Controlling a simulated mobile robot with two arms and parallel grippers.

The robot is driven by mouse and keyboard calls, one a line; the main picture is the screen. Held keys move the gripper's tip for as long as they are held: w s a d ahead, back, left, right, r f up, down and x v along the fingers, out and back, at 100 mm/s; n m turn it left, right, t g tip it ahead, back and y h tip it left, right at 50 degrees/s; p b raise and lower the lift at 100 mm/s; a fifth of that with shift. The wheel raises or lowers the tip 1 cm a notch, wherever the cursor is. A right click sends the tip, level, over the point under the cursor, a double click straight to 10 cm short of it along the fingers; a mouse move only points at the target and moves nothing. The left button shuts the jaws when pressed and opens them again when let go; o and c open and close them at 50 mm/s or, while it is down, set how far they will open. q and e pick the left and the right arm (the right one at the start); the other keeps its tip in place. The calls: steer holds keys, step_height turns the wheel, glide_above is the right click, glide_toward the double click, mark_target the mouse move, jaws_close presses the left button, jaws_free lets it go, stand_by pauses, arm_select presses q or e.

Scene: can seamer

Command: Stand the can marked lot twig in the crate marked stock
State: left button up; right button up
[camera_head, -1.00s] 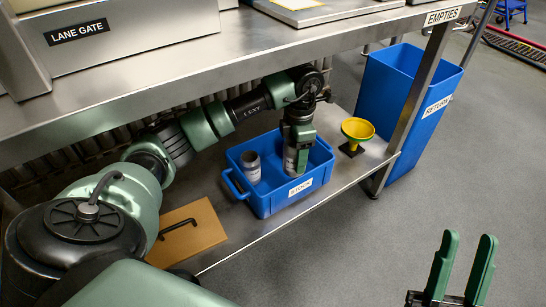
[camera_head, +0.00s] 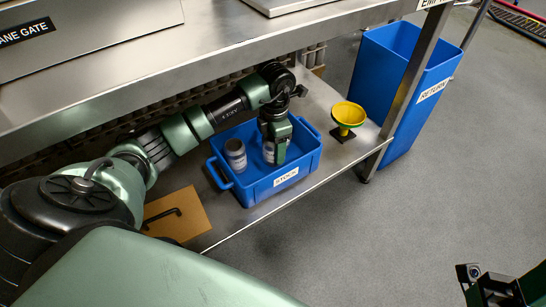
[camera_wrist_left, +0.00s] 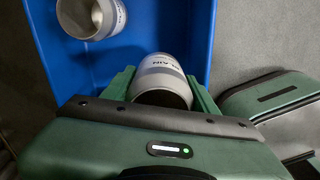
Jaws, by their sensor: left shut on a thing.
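My left gripper (camera_head: 276,154) is shut on a grey can (camera_head: 268,152), inside the blue crate marked STOCK (camera_head: 286,176). In the left wrist view the fingers of the gripper (camera_wrist_left: 160,86) stand on either side of this can (camera_wrist_left: 162,66), whose label seems to read PLAIN; I cannot read a lot name. The can looks about upright; whether it touches the crate floor is hidden. A second grey can (camera_head: 235,154) stands in the crate to its left, apart from it. My right gripper (camera_head: 492,287) is partly cut off at the lower right corner.
A yellow funnel (camera_head: 348,114) on a dark base stands right of the crate on the steel shelf (camera_head: 222,226). A brown board (camera_head: 172,216) with a black bent bar lies to the left. The upper table overhangs. A blue RETURN bin (camera_head: 402,100) stands at the right.

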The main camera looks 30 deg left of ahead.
arm_select(q)
step_height(320, 180, down, 7)
steer(key=shift+r+b, duration=0.1)
steer(key=shift+b, duration=1)
steer(key=shift+r, duration=0.1)
steer(key=o, duration=0.9)
steer(key=shift+o, duration=0.6)
step_height(320, 180, up, 8)
steer(key=p, duration=0.3)
steer(key=shift+f, duration=0.25)
